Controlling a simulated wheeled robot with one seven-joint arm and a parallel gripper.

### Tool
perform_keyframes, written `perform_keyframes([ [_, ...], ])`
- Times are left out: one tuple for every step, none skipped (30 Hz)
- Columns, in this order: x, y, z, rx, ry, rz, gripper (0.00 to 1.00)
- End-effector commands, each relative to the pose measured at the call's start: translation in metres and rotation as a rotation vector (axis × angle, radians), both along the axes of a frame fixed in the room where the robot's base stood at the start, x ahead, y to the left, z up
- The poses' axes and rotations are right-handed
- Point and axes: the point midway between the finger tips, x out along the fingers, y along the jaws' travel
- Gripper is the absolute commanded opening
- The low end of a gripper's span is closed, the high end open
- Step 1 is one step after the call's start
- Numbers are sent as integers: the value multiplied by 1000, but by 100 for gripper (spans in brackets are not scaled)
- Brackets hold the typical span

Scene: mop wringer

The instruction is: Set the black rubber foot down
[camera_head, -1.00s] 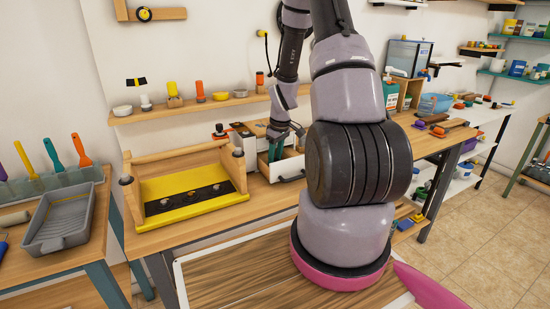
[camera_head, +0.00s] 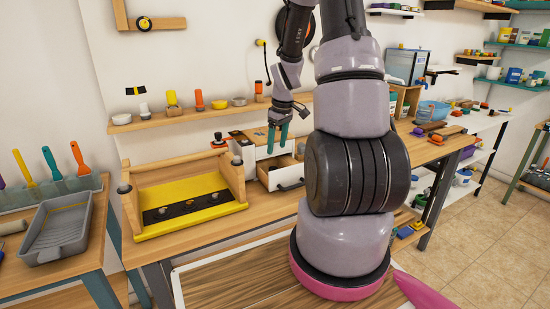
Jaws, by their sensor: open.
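My gripper (camera_head: 276,147) hangs with its teal fingers pointing down, open, above the open drawer (camera_head: 287,178) of a small white cabinet (camera_head: 256,147). I make out nothing between the fingers. The drawer is pulled out toward me; its inside is small in view and partly cut off by its front. I cannot pick out the black rubber foot with certainty. A wooden frame with a yellow bed (camera_head: 190,219) stands on the bench left of the cabinet, with a black strip (camera_head: 183,209) bearing several light round pieces.
A shelf (camera_head: 185,118) with small bottles and bowls runs along the wall behind. A grey paint tray (camera_head: 60,232) lies on the left table. My own arm hides the bench right of the drawer. Some bench surface (camera_head: 215,235) in front of the frame is bare.

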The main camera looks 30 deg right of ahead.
Motion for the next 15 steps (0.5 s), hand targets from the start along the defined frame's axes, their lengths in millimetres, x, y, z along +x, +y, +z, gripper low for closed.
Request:
perform_keyframes([
  [0, -1, 9, 0, -3, -1, 70],
  [-1, -1, 14, -1, -4, 0, 70],
  [-2, -1, 18, -1, -3, 1, 70],
  [-2, -1, 21, -1, -1, 1, 70],
  [-3, -2, 23, -1, -3, 2, 70],
  [-3, -1, 27, -1, -3, 1, 70],
  [-3, -1, 29, -1, -4, -1, 70],
  [-4, 0, 33, -1, -5, -6, 70],
  [-5, 2, 40, -3, -12, -15, 70],
  [-6, 4, 47, -4, -19, -26, 70],
  [-7, 7, 55, -5, -28, -40, 70],
  [-10, 13, 69, -6, -42, -64, 70],
  [-12, 17, 81, -5, -56, -87, 70],
  [-16, 23, 94, -4, -71, -113, 70],
  [-22, 30, 112, 0, -92, -150, 70],
])
